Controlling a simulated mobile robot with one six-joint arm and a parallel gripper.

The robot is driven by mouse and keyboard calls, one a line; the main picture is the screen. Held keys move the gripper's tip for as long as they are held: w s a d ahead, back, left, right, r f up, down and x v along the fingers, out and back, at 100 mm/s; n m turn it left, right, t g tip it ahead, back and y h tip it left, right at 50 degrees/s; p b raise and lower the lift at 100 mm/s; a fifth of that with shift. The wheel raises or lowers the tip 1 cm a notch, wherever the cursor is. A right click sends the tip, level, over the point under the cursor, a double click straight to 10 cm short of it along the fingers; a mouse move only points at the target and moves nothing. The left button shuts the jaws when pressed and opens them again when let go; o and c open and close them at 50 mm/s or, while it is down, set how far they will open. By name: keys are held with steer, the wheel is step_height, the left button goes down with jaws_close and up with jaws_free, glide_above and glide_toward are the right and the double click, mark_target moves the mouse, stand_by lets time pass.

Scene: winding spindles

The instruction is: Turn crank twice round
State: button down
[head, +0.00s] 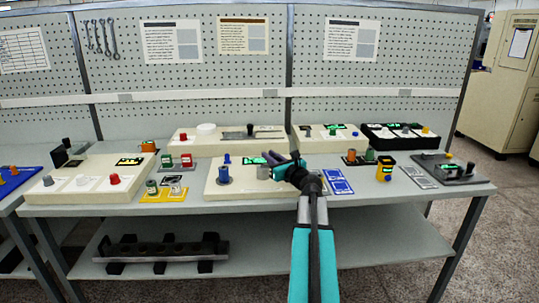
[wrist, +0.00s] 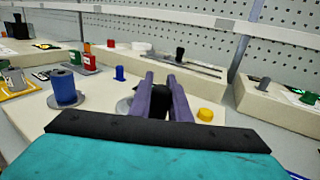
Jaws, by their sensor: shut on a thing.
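My gripper shows in the head view (head: 270,158) over a cream box (head: 213,186) on the bench. In the wrist view its two purple fingers (wrist: 160,79) are closed on a black knob (wrist: 160,98), which I take for the crank's handle. A grey round part (wrist: 124,106) shows beside the left finger; it also shows in the head view (head: 263,173). The fingers hide much of the crank, so its arm and angle cannot be told. A blue spool (wrist: 64,88) stands upright on a grey disc to the left, apart from my gripper.
A small blue peg (wrist: 120,73) and a yellow button (wrist: 205,114) are on the same box. Other boxes with knobs stand behind it. A yellow plate with green parts (head: 163,195) lies to the left, and a yellow-and-black device (head: 383,171) stands to the right.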

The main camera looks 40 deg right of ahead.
steer(key=shift+s+a+m+g+h+p, duration=0.1)
steer(key=shift+s+m+g+h+p, duration=0.2)
steer(key=shift+m+h, duration=0.5)
steer(key=shift+s+a+m+g+h+p, duration=0.1)
steer(key=shift+m+g+h+p, duration=0.25)
steer(key=shift+h, duration=0.7)
steer(key=shift+s+a+m+g+h+p, duration=0.1)
steer(key=shift+s+m+g+h+p, duration=0.1)
steer(key=shift+m+g+h, duration=0.6)
steer(key=shift+s+m+g+h+p, duration=0.15)
steer(key=shift+m+g+h+p, duration=0.4)
steer(key=shift+h, duration=0.7)
steer(key=shift+s+a+m+g+h, duration=0.15)
steer(key=shift+a+m+g+h, duration=0.05)
steer(key=shift+m+g+h, duration=0.55)
steer(key=shift+s+a+m+g+h, duration=0.1)
steer(key=shift+a+m+g+h, duration=0.05)
steer(key=shift+m+g+h, duration=0.55)
